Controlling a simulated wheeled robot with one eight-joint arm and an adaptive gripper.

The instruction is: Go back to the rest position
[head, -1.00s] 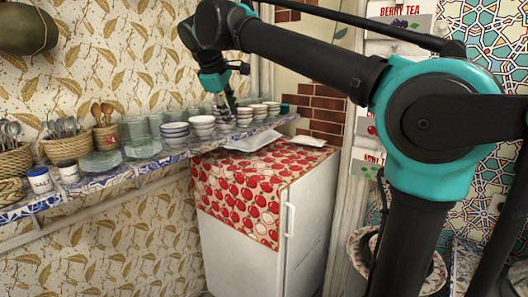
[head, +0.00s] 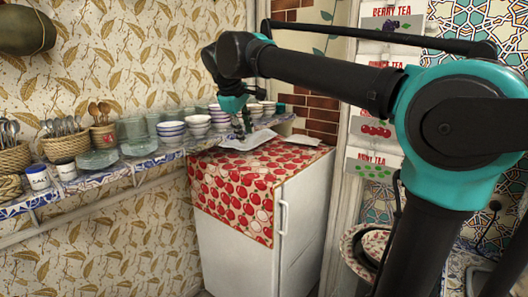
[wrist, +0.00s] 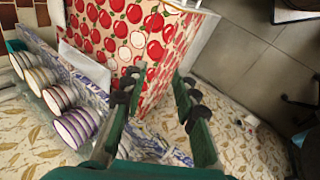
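My gripper (head: 243,128) hangs at the end of my arm, in front of the tiled shelf (head: 128,168) and near the bowls, in the head view. In the wrist view its two green fingers with dark tips (wrist: 158,88) stand apart, with nothing held between them. Beyond the fingers are the shelf edge and the apple-pattern cloth (wrist: 120,30). My gripper hides part of the bowls behind it in the head view.
Stacked bowls (head: 171,130), glass plates (head: 97,159) and spoon baskets (head: 66,147) line the shelf. Tea signs (head: 372,167) hang at right. Floor (wrist: 258,75) shows clear beside the fridge.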

